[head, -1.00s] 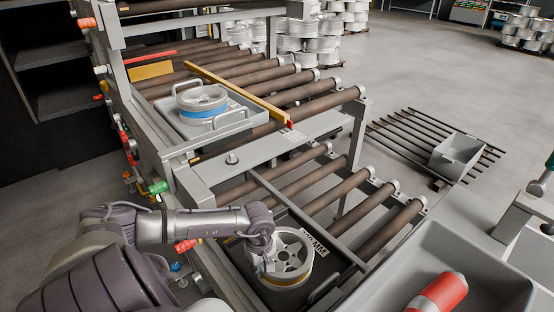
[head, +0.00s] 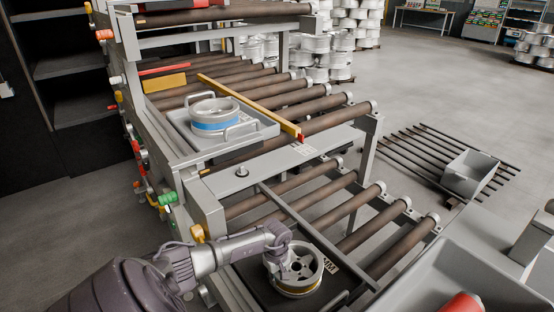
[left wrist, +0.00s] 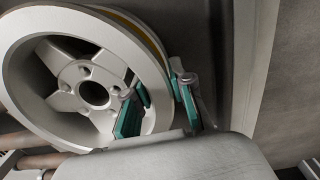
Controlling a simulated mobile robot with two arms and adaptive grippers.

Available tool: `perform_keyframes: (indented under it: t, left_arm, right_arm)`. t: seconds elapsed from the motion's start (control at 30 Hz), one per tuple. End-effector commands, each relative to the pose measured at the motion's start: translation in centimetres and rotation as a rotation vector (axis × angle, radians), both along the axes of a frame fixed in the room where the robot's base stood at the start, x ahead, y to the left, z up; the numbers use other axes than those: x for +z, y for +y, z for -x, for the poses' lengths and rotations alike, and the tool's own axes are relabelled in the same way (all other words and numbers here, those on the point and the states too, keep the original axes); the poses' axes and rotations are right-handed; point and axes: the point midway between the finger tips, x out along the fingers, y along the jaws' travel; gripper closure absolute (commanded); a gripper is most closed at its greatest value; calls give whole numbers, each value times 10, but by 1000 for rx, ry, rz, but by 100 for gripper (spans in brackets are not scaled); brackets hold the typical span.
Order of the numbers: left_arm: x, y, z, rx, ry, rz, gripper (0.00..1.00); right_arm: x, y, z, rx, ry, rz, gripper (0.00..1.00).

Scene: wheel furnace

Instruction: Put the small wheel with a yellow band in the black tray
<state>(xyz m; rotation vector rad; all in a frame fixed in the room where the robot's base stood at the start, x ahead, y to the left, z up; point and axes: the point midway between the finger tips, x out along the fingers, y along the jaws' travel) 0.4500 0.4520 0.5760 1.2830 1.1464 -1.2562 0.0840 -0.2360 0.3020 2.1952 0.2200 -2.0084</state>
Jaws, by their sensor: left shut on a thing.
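The small wheel (head: 293,271) is silver with spokes and a yellow band low on its side. It is over the black tray (head: 246,288) on the lower roller level; I cannot tell whether it rests on the tray floor. My left gripper (head: 274,260) is shut on the wheel's rim at its left side. In the left wrist view, the teal finger pads (left wrist: 157,104) straddle the rim of the wheel (left wrist: 70,72). The arm hides part of the tray. My right gripper is not in view.
A wheel with a blue band (head: 214,114) sits in a grey handled tray (head: 262,130) on the upper rollers. A grey bin (head: 420,272) holding a red cylinder (head: 462,304) stands at right.

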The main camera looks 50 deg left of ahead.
Motion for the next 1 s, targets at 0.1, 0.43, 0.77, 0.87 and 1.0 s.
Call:
perform_keyframes:
  t: [0.1, 0.43, 0.77, 0.87, 1.0]
  left_arm:
    - [1, 0, -1, 0, -4, -1, 100]
    - [0, 0, 1, 0, 1, -1, 52]
    - [16, 2, 0, 0, -2, -4, 52]
    - [36, 1, 1, -3, -1, -5, 52]
    - [66, 1, 2, -3, 0, -5, 52]
  right_arm:
    - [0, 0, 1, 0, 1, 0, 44]
    - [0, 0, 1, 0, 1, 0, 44]
    - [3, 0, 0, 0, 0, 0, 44]
    - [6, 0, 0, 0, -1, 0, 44]
    - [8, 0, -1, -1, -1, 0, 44]
